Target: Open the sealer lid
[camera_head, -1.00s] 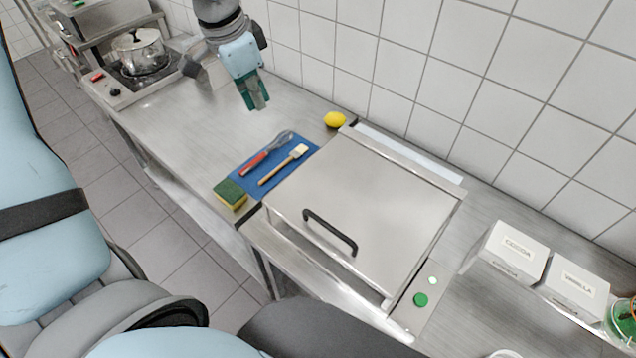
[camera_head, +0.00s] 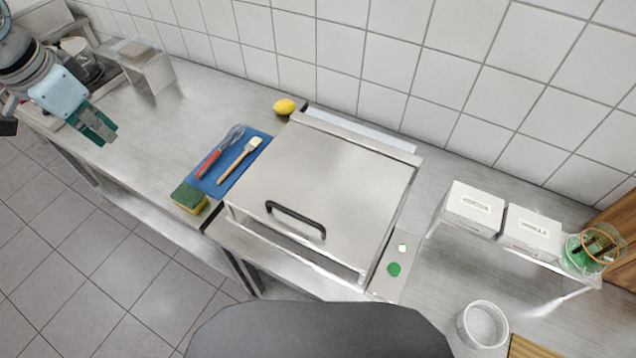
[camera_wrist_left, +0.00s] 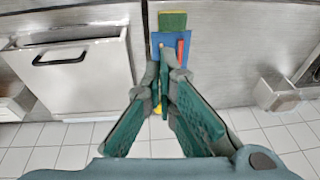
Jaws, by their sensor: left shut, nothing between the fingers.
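The sealer is a steel box with a flat steel lid (camera_head: 322,180), and the lid is down. A black bar handle (camera_head: 295,219) sits at the lid's front edge. The lid (camera_wrist_left: 88,78) and its handle (camera_wrist_left: 60,58) also show in the left wrist view, at the left. My left gripper (camera_head: 106,135) is at the far left of the head view, above the counter's left part, well away from the handle. Its fingers are shut and empty, and they also show in the left wrist view (camera_wrist_left: 165,75). My right gripper is not in view.
A blue mat (camera_head: 228,162) with a whisk and brush lies left of the sealer, beside a sponge (camera_head: 190,198). A lemon (camera_head: 285,107) lies behind. Green button (camera_head: 394,269), white boxes (camera_head: 473,208) and a ramekin (camera_head: 483,325) are to the right.

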